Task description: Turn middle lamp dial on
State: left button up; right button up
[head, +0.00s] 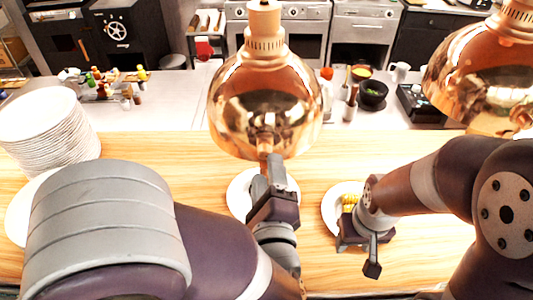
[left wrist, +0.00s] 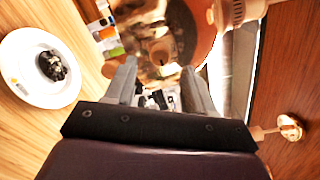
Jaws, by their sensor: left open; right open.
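A shiny copper lamp (head: 265,105) hangs in the middle of the head view, above the counter. My left gripper (head: 271,172) is upright at the front lower rim of this lamp, overlapping it in the picture; I cannot tell whether they touch. In the left wrist view its fingers (left wrist: 159,88) are apart with nothing held, and copper lamp surface (left wrist: 165,45) shows beyond them. A copper-coloured knob on a stem (left wrist: 290,127) is at the right there; I cannot tell which lamp it belongs to. My right gripper (head: 358,248) is low over the counter, open, holding nothing visible.
A second copper lamp (head: 470,75) hangs at the right. A stack of white plates (head: 45,130) stands on the left of the wooden counter (head: 155,150). A plate with yellow food (head: 330,208) lies near my right gripper. A plate with dark food (left wrist: 66,88) shows in the left wrist view.

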aim_at(265, 156)
pick_arm(q)
jog(key=shift+w+a+p, duration=0.2)
jog(key=shift+w+p, duration=0.1)
jog(key=shift+w, duration=1.65)
grip_shut()
